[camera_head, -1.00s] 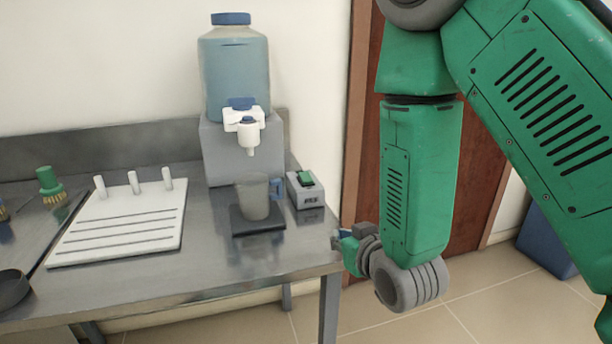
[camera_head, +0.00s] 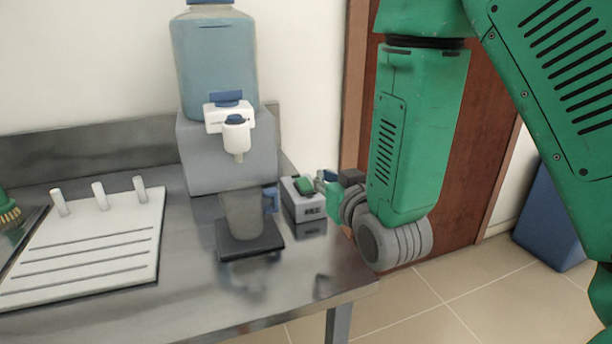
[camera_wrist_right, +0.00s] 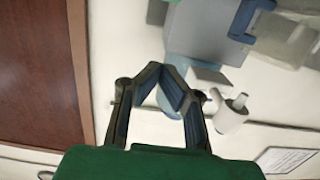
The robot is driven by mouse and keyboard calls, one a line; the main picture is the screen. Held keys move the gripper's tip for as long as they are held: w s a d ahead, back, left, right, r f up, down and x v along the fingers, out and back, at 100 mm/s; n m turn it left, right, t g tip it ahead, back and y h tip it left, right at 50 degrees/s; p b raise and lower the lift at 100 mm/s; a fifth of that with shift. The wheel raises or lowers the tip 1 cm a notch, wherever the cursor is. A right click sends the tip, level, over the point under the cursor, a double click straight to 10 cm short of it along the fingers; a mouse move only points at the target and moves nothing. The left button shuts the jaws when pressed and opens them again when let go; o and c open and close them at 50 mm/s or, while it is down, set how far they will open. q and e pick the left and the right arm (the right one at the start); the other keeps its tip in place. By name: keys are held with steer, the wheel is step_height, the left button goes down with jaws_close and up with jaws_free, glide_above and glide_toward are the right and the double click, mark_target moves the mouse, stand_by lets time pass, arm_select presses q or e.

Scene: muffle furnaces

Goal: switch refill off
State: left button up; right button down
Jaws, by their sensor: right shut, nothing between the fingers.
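A small grey switch box (camera_head: 305,206) with a green rocker (camera_head: 304,184) on top stands on the steel table, right of the water dispenser. Which way the rocker is tipped is too small to tell. My right gripper (camera_head: 326,183) is just right of the box, its fingers partly hidden by the wrist; contact cannot be told. In the right wrist view its fingers (camera_wrist_right: 170,90) converge at the tips, shut and empty. My left gripper is not in view.
The dispenser (camera_head: 226,150) has a white tap (camera_head: 237,135) above a cup (camera_head: 243,215) on a dark pad (camera_head: 250,245), close left of the box. A white pegged board (camera_head: 90,250) lies further left. The table's front right corner is clear.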

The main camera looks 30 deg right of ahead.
steer(key=w, duration=0.1)
steer(key=b, duration=0.2)
glide_above(308, 183)
steer(key=s, duration=0.1)
steer(key=shift+s+f, duration=0.2)
steer(key=shift+f, duration=0.5)
steer(key=shift+w+f, duration=0.3)
steer(key=shift+f, duration=0.25)
steer(key=shift+w+f, duration=0.25)
steer(key=shift+f, duration=0.3)
steer(key=shift+w+a+f+b, duration=0.15)
steer(key=shift+f+b, duration=0.1)
steer(key=shift+f, duration=0.15)
steer(key=shift+w+a+f+b, duration=0.1)
steer(key=shift+f+b, duration=0.1)
steer(key=shift+f, duration=0.2)
steer(key=shift+s+d, duration=0.1)
steer(key=shift+d, duration=0.15)
